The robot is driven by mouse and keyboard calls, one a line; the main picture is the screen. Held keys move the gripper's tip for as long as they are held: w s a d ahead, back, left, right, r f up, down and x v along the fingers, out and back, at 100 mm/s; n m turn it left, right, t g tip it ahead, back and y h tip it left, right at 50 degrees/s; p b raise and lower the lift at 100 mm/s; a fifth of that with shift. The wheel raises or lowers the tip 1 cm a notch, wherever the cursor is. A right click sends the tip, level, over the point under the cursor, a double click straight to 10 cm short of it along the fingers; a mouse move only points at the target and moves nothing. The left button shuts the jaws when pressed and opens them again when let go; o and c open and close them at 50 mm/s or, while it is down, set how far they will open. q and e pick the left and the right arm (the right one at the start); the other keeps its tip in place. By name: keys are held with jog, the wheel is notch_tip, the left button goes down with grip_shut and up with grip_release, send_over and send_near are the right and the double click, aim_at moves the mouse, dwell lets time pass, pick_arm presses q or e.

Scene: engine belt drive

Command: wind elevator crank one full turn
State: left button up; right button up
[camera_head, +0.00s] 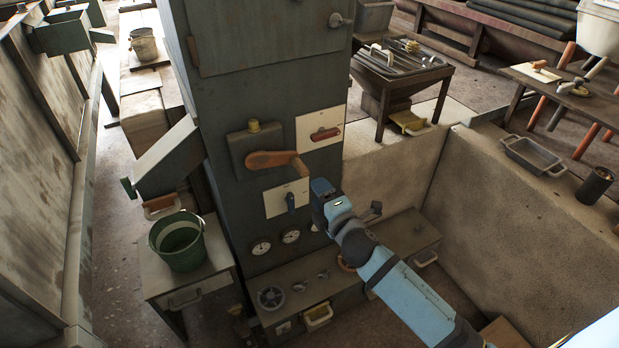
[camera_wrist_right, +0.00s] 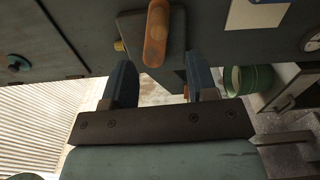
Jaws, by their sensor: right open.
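The crank's wooden orange-brown handle (camera_head: 272,159) sticks out from a dark box (camera_head: 252,142) with a brass cap, on the front of the tall grey cabinet (camera_head: 270,85). My right gripper (camera_head: 318,188) is just right of and below the handle, apart from it in the head view. In the right wrist view the handle (camera_wrist_right: 157,35) stands upright beyond the gap between the two open dark fingers (camera_wrist_right: 160,78), with nothing seen between them. How far the handle is from the fingertips is hard to tell. My left gripper is not in view.
Gauges (camera_head: 261,247) and a bench with a handwheel (camera_head: 270,298) are below. A green bucket (camera_head: 177,241) stands on a side table at left.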

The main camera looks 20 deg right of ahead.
aim_at(306, 175)
jog(key=shift+s, duration=1.6)
jog(key=w+n, duration=0.4)
jog(key=n, duration=0.3)
jog(key=w+n, duration=0.4)
jog(key=n, duration=0.3)
jog(key=w+n+p, duration=0.1)
jog(key=w+n, duration=0.3)
jog(key=n, duration=0.3)
jog(key=shift+a+f+n, duration=0.1)
jog(key=shift+a+n, duration=0.05)
jog(key=shift+n, duration=0.15)
grip_shut()
